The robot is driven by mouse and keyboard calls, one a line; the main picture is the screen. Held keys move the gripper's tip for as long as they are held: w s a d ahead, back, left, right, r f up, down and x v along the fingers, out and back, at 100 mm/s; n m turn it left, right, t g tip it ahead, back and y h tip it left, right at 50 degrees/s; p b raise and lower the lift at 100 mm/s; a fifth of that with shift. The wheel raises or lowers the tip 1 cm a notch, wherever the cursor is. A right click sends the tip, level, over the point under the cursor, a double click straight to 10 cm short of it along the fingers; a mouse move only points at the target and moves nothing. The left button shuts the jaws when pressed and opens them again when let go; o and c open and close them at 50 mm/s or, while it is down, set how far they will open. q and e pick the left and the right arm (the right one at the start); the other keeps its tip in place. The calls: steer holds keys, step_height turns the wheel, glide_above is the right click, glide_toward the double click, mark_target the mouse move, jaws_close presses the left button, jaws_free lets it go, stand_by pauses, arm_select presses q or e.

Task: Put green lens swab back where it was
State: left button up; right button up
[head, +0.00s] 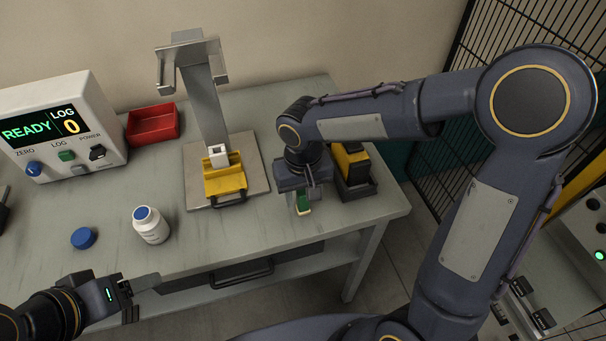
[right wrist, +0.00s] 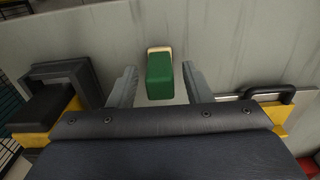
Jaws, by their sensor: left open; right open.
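The green lens swab (head: 303,202), a green block with a pale cream edge, is at the right part of the table near the front edge. In the right wrist view the swab (right wrist: 160,78) lies between the two fingers, with a gap on both sides; I cannot tell its height relative to the fingertips. My right gripper (head: 302,192) is open over it, pointing down, and partly hides it in the head view. The right gripper (right wrist: 160,86) holds nothing. My left gripper (head: 142,297) is open and empty in front of the table at lower left.
A black and yellow block in a dark holder (head: 355,188) stands just right of the right gripper. A grey stand (head: 205,95) with a yellow clamp (head: 224,181) is to its left. A white bottle (head: 151,226), blue cap (head: 84,238), red tray (head: 153,124) and display box (head: 62,125) are further left.

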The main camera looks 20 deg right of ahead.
mark_target(303, 192)
step_height(303, 192, up, 10)
steer(key=shift+f, duration=0.15)
steer(key=shift+s+r, duration=0.1)
steer(key=shift+r, duration=0.25)
steer(key=shift+d+r, duration=0.1)
steer(key=s+d+f+m+t+y, duration=0.1)
steer(key=s+d, duration=0.3)
steer(key=s, duration=0.4)
steer(key=s+d+f+m+t+y, duration=0.1)
steer(key=s+d+t, duration=0.3)
steer(key=s, duration=0.4)
steer(key=shift+d+t+y, duration=0.3)
steer(key=shift+d+y, duration=0.2)
steer(key=shift+y, duration=0.4)
